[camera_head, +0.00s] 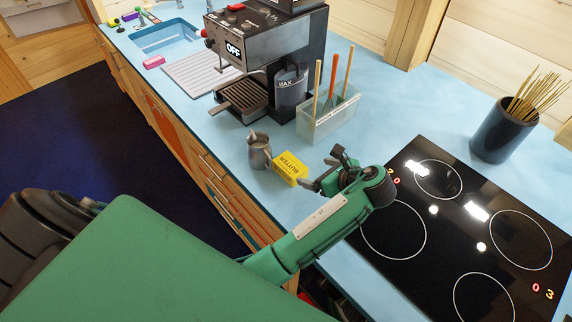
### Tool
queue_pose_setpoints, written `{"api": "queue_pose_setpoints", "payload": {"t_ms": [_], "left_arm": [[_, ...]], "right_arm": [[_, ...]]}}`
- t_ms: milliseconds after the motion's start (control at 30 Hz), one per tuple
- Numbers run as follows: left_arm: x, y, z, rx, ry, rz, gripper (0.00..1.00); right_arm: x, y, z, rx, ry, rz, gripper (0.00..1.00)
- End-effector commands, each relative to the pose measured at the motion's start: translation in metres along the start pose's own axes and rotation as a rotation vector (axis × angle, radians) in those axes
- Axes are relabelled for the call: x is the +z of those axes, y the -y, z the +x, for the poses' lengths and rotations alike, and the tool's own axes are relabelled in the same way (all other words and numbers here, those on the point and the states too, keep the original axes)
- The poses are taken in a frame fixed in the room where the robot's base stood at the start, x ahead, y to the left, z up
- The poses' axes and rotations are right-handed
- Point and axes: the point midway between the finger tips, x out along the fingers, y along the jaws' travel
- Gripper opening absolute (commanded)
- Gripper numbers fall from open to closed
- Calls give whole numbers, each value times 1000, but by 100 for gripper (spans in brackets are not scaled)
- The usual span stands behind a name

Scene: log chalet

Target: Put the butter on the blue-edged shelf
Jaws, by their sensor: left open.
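The butter (290,167) is a yellow block with dark lettering. It lies on the light blue counter, just right of a small metal pitcher (259,151). My left gripper (322,172) is open, with its fingers at the right end of the butter; I cannot tell whether they touch it. My green left arm (325,228) reaches over the counter's front edge. No blue-edged shelf can be made out in this view. My right gripper is not in view.
A black cooktop (440,200) lies right of my gripper. Behind the butter stand a coffee machine (262,50) and a clear utensil holder (328,115). A dark pot of sticks (503,130) stands at the right. A sink (165,35) is at the far left.

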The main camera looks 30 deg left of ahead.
Motion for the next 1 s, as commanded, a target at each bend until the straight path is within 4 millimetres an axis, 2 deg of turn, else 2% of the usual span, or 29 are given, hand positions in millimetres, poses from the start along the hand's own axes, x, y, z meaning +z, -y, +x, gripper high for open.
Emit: {"api": "queue_pose_setpoints", "payload": {"t_ms": [400,667,1000], "left_arm": [[0,0,71,3,-1,2,85],[0,2,89,2,-1,1,85],[-4,6,130,1,-1,1,85]], "right_arm": [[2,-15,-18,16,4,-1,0],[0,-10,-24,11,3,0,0],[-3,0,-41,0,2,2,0]]}}
